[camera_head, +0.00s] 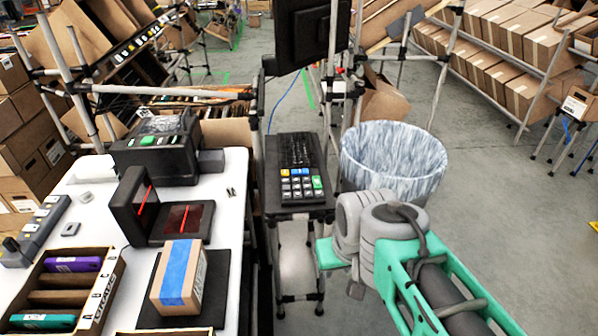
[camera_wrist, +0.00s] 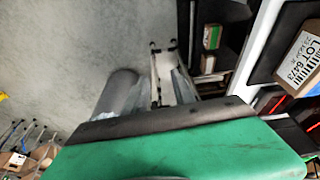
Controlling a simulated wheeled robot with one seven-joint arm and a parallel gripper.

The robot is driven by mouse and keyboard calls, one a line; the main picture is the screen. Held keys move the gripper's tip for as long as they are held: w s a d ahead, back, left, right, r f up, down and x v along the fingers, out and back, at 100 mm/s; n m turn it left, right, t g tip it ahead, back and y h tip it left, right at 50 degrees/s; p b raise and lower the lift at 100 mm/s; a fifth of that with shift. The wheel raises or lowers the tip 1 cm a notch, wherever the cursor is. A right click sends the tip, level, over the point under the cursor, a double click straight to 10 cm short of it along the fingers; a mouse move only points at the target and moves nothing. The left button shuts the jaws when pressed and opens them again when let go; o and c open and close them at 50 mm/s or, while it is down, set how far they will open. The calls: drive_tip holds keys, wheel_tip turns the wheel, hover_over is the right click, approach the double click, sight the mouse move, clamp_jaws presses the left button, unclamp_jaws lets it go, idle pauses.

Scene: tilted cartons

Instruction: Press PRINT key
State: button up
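The key labels are too small to read, so I cannot tell which one says PRINT. My arm comes in from the lower right, its grey joints right of the stand. A teal part of mine (camera_head: 328,253) shows low beside the stand. In the wrist view a teal and black part of mine fills the bottom; no separate fingertips are clear, and no contact with the keypad shows.
A monitor (camera_head: 308,35) stands behind the keyboard. A bin (camera_head: 392,158) is close on the right. The white table (camera_head: 98,172) on the left holds a label printer (camera_head: 155,150), a scanner and a blue-taped carton (camera_head: 180,278). Open floor lies to the right.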

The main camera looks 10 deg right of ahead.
clamp_jaws()
idle(0.9)
